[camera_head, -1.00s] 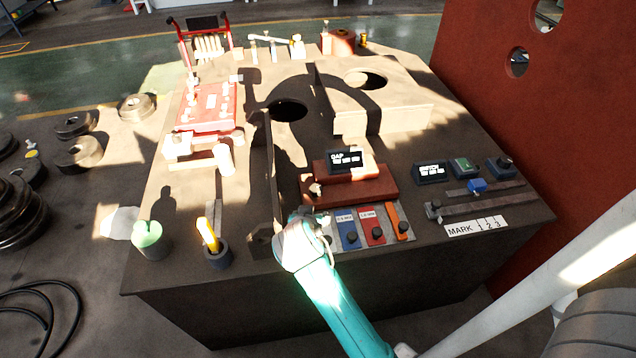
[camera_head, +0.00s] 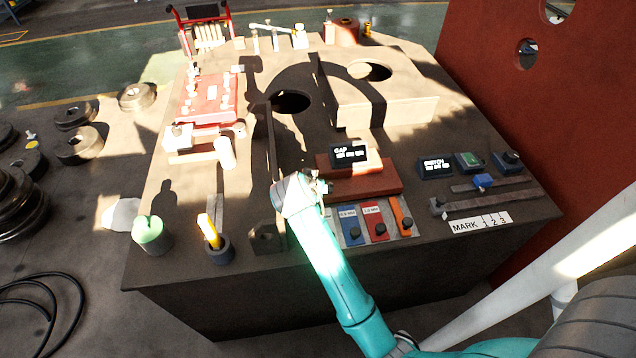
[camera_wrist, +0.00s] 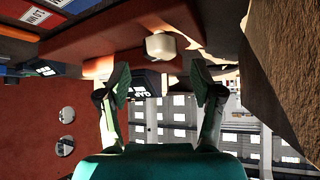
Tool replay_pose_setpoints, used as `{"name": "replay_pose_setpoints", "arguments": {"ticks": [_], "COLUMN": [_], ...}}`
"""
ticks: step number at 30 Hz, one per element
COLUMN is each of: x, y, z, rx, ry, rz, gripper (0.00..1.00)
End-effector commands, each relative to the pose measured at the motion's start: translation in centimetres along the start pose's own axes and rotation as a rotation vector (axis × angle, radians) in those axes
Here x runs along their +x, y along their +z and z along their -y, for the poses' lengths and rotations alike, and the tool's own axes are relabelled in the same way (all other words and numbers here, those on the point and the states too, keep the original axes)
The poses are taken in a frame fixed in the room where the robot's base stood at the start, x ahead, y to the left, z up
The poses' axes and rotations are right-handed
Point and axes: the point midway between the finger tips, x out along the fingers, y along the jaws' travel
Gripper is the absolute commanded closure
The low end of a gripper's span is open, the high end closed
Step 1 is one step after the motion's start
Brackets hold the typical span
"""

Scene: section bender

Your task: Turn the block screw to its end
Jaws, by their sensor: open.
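The red-brown block (camera_head: 370,183) sits on the bench top, with the black GAP display (camera_head: 348,154) above it. My gripper (camera_head: 324,183) is at the block's left front end and hides the screw there in the head view. In the wrist view a pale rounded knob (camera_wrist: 161,46), apparently the block screw's head, sticks out of the red-brown block (camera_wrist: 105,38). My gripper (camera_wrist: 160,82) is open, with its two fingers apart. The knob appears beyond and between the fingertips in the picture, and no contact shows. The GAP display (camera_wrist: 143,86) shows upside down behind the fingers.
A dark upright plate (camera_head: 272,165) stands just left of my gripper. Blue, red and orange switch tiles (camera_head: 375,222) lie in front of the block. A SWITCH display (camera_head: 434,168) and a slide with a blue knob (camera_head: 482,181) are to the right. A yellow-handled tool (camera_head: 209,232) stands in a cup at left.

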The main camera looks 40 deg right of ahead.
Motion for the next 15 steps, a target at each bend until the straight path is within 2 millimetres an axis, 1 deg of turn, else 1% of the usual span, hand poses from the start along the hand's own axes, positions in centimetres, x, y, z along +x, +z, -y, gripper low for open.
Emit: {"name": "replay_pose_setpoints", "arguments": {"ticks": [1,6,10,15], "x": [0.9,2.9,3.6,3.9], "y": [0.0,0.0,0.0,0.0], "z": [-0.1,0.0,0.0,0.0], "rx": [0.0,0.001,0.0,0.0], "ry": [0.002,0.0,-0.001,-0.001], "rz": [0.001,0.001,0.0,0.0], "gripper": [0.34,0.34,0.34,0.34]}}
